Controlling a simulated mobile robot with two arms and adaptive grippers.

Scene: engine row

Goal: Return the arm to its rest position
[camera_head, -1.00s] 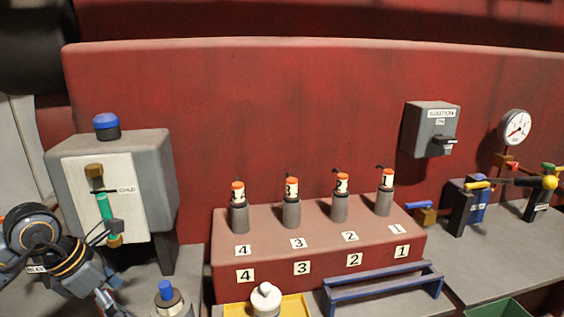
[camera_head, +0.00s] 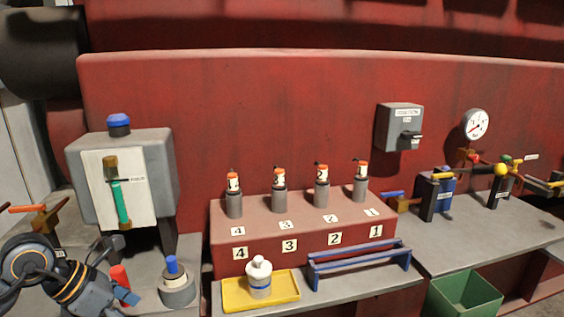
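My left arm (camera_head: 72,284) shows in the lower left corner of the head view, its dark links with gold bands bent low over the bench. Nothing shows as held. A red cylinder (camera_head: 120,277) and a blue piece beside it stand close to the arm; whether the blue piece touches it I cannot tell. My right arm and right gripper are not in the picture.
A grey tank (camera_head: 158,165) with a green sight tube stands behind the arm. A blue-topped round fitting (camera_head: 177,284) is to its right. Several injectors line a red block (camera_head: 300,212). A white bottle (camera_head: 260,280) stands in a yellow tray (camera_head: 236,302). A green bin (camera_head: 465,296) is at lower right.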

